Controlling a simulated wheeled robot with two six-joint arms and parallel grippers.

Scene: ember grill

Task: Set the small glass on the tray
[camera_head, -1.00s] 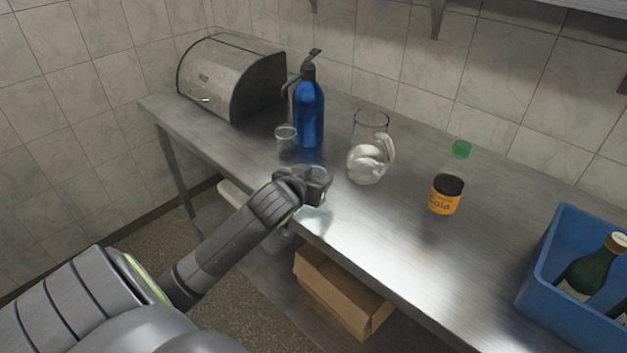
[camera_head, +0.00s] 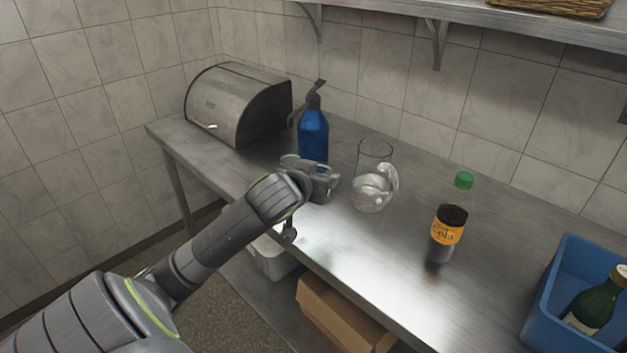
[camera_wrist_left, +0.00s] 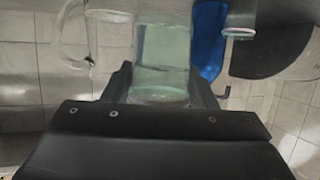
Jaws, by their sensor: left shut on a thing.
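My left gripper (camera_head: 322,180) is shut on a clear, greenish glass (camera_wrist_left: 162,55), seen between its fingers in the left wrist view. In the head view the gripper largely hides this glass. A second clear glass (camera_head: 290,160) stands on the steel counter beside the blue bottle, partly behind my left arm. I cannot tell which glass is the smaller. No tray is clearly visible. My right gripper is not in view.
A blue spray bottle (camera_head: 313,138), glass jug (camera_head: 372,185), cola bottle (camera_head: 447,235) and metal bread box (camera_head: 235,105) stand on the counter (camera_head: 350,245). A woven item (camera_head: 560,5) sits on the shelf.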

